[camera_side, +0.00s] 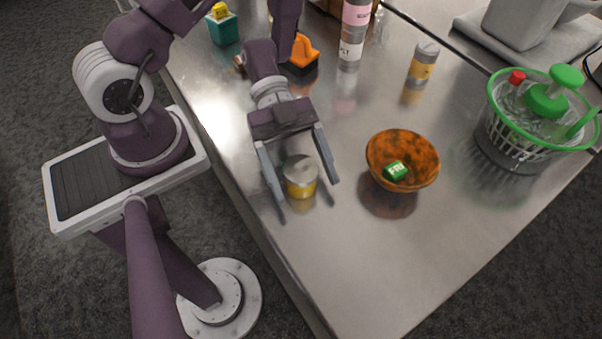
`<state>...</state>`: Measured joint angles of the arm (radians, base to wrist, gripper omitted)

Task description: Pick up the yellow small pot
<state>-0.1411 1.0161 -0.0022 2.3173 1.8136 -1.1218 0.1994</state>
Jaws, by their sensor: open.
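The yellow small pot (301,187) stands upright on the steel table, with a grey lid and a yellow band around its side. My gripper (307,196) is open, with one finger to the left of the pot and the other to its right. The pot shows between the two fingers, with visible gaps on both sides. I cannot tell exactly how high the fingertips are above the table.
A yellow-banded shaker (423,62), a pink bottle (353,30) and an orange object (304,52) stand behind. A green-rimmed basket (491,98) is far right. The front table is clear.

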